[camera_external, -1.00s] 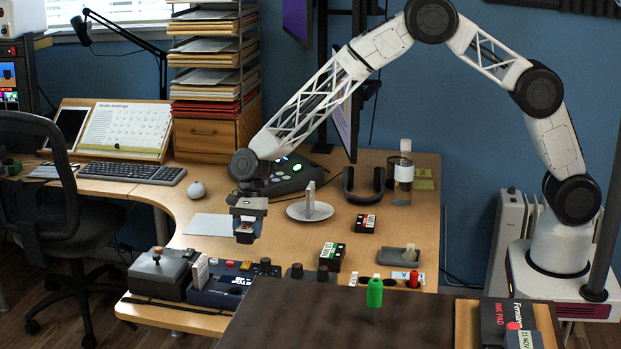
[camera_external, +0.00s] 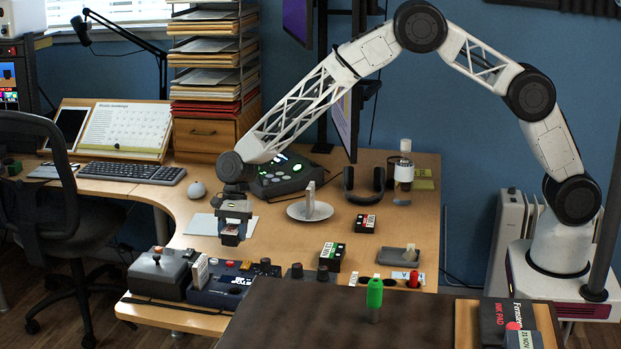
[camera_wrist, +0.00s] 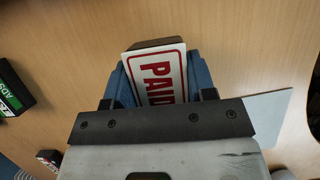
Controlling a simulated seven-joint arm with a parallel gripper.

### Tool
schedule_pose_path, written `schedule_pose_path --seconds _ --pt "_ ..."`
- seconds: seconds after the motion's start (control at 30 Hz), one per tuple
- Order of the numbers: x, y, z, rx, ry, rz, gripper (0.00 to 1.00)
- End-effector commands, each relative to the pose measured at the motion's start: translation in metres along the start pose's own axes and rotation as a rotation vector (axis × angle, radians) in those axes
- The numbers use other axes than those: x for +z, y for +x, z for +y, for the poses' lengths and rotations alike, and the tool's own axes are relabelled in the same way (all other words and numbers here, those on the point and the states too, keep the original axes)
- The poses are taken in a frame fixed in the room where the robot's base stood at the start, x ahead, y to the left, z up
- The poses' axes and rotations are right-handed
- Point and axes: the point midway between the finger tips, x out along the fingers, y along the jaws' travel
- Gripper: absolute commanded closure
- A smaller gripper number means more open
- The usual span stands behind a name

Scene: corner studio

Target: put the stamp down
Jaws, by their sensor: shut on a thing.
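My gripper (camera_external: 232,234) is shut on a stamp. In the wrist view the stamp's top label (camera_wrist: 157,77) reads PAID in red on white, and the stamp sits between the blue fingers (camera_wrist: 155,85). In the external view only a small red and white part of the stamp (camera_external: 231,230) shows under the gripper. The gripper is over the near left part of the wooden desk (camera_external: 275,232), beside a pale sheet (camera_external: 203,225) that also shows in the wrist view (camera_wrist: 272,108). I cannot tell whether the stamp touches the desk.
A black and green box (camera_external: 331,257) lies to the right, and a black and red box (camera_external: 365,223) behind it. A round white dish (camera_external: 299,212) stands behind right. Dark control boxes (camera_external: 222,288) line the front edge.

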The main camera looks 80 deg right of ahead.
Motion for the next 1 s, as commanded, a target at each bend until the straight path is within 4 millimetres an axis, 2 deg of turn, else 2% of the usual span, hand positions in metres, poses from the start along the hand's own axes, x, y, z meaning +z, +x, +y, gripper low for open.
schedule_pose_path --seconds 0.03,0.2,0.73,0.77,0.9,1.0 --pt "-0.004 0.009 0.002 0.004 0.002 0.001 0.77" --pt "-0.011 0.025 0.002 0.004 0.002 0.001 0.77" --pt "-0.013 0.031 0.001 0.003 0.001 0.001 0.77" --pt "-0.013 0.031 0.001 0.002 0.001 0.001 0.46" --pt "-0.013 0.03 0.001 0.002 0.001 0.001 0.25" --pt "-0.013 0.031 0.001 0.003 0.001 0.001 0.24"
